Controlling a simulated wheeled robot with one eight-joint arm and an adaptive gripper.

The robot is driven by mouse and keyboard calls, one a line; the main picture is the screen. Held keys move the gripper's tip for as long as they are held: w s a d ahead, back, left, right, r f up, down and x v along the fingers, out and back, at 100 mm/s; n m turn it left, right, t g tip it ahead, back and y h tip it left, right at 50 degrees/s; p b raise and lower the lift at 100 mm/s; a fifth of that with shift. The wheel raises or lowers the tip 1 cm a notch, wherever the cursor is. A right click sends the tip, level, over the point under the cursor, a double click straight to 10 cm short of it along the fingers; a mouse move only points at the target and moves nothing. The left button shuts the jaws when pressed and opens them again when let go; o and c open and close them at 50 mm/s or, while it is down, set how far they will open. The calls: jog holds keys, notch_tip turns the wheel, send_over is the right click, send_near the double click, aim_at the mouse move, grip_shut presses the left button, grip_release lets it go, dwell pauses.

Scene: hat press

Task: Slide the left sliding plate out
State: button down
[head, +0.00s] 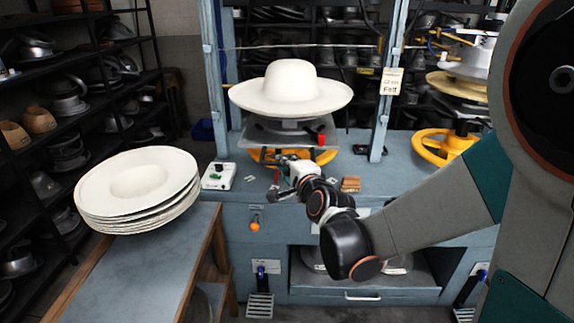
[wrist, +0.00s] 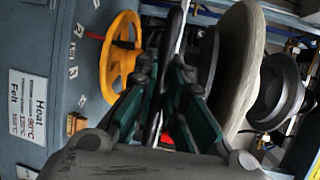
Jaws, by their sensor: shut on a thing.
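The left sliding plate (head: 262,135) is a thin grey sheet under the large white felt hat (head: 290,88). Its front part shows between the hat and the yellow handwheel (head: 262,157). My gripper (head: 284,162) is at the plate's front edge, low and near the handwheel. In the wrist view my gripper (wrist: 170,68) has its dark green fingers closed on a thin edge, which appears to be the plate seen edge-on (wrist: 180,32). The fingers hide the exact contact. The hat brim (wrist: 242,65) is beside the fingers, apart from them.
A red part (head: 321,136) is by the plate's right side. A second yellow handwheel (head: 440,147) stands to the right. A stack of felt hats (head: 138,190) is on the left table.

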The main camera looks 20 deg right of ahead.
jog(key=shift+s+f, duration=0.15)
jog(key=shift+s, duration=0.05)
jog(key=c, duration=1.8)
grip_release()
jog(key=shift+s+a, duration=0.1)
jog(key=shift+o, duration=0.7)
jog(key=shift+s, duration=0.1)
jog(key=s+d+r, duration=0.1)
jog(key=s+r, duration=0.1)
jog(key=s, duration=0.9)
jog(key=shift+s+r, duration=0.15)
jog(key=shift+s, duration=0.15)
